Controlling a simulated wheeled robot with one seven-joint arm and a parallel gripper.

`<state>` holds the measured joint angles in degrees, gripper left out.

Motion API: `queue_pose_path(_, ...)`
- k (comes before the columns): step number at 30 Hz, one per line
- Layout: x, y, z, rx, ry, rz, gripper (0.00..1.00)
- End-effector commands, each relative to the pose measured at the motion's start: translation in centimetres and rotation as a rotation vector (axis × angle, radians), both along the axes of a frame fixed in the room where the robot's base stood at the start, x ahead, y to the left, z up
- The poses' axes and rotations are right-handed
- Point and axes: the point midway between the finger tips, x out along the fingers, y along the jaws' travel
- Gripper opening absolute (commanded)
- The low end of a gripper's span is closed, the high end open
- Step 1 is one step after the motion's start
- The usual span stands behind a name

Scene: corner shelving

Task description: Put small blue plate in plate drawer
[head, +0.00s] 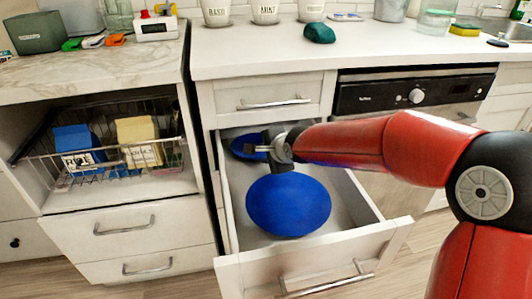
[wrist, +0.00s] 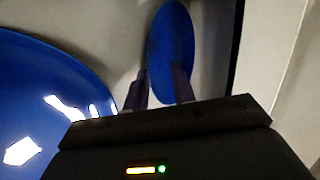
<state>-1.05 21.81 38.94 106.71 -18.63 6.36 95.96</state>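The small blue plate (head: 243,147) is in the back left of the open drawer (head: 366,208), partly hidden by my gripper in the head view. In the wrist view the small plate (wrist: 171,40) looks like a narrow oval by the drawer's side wall. My gripper (head: 258,148) is inside the drawer, with its fingers pointing at the small plate. In the wrist view the fingertips (wrist: 160,82) are apart, with the right one overlapping the plate's near end. I see no grip on the plate, and cannot tell whether they touch.
A larger blue plate (head: 288,205) lies in the drawer in front of my gripper and fills the left of the wrist view (wrist: 40,110). A shut drawer (head: 270,97) and the counter (head: 270,57) are above. A wire basket (head: 110,160) with boxes stands left.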

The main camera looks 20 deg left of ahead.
Motion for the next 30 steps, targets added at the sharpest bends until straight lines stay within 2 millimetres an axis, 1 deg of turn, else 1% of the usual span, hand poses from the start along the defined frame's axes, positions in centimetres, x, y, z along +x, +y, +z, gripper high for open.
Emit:
queue_pose_path(5, 0.0, 0.0, 0.5, 0.0, -0.001, 0.001, 0.25)
queue_pose_path(8, -0.3, -0.6, 1.0, 0.002, -0.001, -0.003, 0.25)
queue_pose_path(18, -2.9, -3.4, 4.2, 0.0, -0.001, -0.005, 0.25)
queue_pose_path(30, -4.8, -5.5, 6.3, 0.0, -0.001, -0.005, 0.25)
